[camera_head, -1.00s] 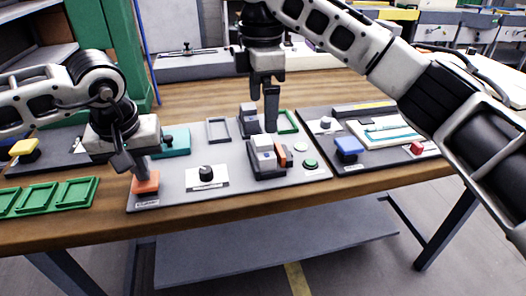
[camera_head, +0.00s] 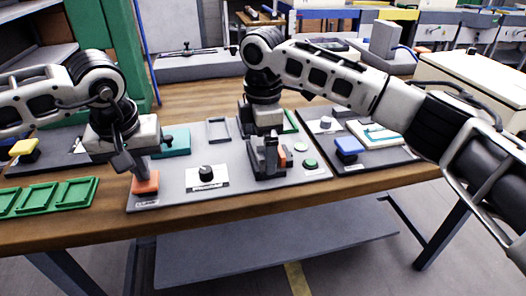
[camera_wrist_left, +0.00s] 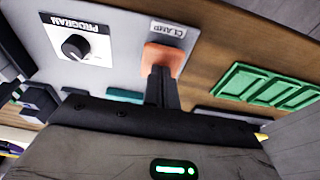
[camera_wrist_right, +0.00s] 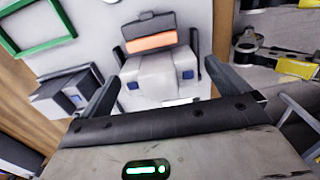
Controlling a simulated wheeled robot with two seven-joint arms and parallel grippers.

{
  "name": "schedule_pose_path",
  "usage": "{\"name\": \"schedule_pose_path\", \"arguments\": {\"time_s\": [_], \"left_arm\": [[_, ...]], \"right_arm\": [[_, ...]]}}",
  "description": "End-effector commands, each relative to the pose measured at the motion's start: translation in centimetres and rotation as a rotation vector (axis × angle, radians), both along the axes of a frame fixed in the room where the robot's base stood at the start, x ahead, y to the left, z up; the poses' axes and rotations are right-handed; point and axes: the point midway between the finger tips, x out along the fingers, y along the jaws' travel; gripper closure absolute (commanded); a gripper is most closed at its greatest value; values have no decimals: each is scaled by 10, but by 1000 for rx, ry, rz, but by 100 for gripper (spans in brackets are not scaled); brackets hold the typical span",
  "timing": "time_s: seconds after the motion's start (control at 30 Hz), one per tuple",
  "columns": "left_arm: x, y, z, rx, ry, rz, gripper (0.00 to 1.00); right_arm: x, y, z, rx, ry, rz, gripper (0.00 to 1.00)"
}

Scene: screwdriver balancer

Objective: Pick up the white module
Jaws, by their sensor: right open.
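The white module (camera_wrist_right: 160,75), a pale block with two small blue squares, sits in a dark fixture (camera_head: 285,170) on the grey board. In the right wrist view it lies between the spread fingers of my right gripper (camera_wrist_right: 158,85). In the head view my right gripper (camera_head: 268,158) is down over the fixture and largely hides the module. It is open; finger contact is unclear. My left gripper (camera_head: 143,170) is shut, its fingertips down at the orange CLAMP pad (camera_head: 145,186), which also shows in the left wrist view (camera_wrist_left: 163,56).
An orange block (camera_wrist_right: 150,42) stands beside the module. A dark-based block (camera_wrist_right: 65,92) and a green frame (camera_wrist_right: 40,40) are close by. A black PROGRAM knob (camera_head: 206,173) is between the two grippers. Green trays (camera_head: 48,196) lie at the left.

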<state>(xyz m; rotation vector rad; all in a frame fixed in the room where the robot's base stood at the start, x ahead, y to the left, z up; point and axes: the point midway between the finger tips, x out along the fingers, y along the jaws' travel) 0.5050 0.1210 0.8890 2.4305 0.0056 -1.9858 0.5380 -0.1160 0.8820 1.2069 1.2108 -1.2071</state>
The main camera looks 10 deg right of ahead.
Motion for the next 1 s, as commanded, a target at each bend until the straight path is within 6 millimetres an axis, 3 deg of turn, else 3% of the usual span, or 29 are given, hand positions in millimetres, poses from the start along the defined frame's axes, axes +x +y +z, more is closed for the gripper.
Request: {"name": "schedule_pose_path", "arguments": {"time_s": [0.03, 0.2, 0.57, 1.0], "left_arm": [[-1, 0, -2, 1, 3, -1, 100], [-1, 0, -2, 1, 3, 0, 100], [0, 0, -2, 1, 3, -1, 100], [0, 0, -2, 1, 3, -1, 100]], "right_arm": [[0, 0, 0, 0, 0, 0, 3], [0, 0, 0, 0, 0, 0, 48], [1, 1, 9, 2, -3, 0, 53], [1, 1, 88, 1, -4, 2, 53]]}}
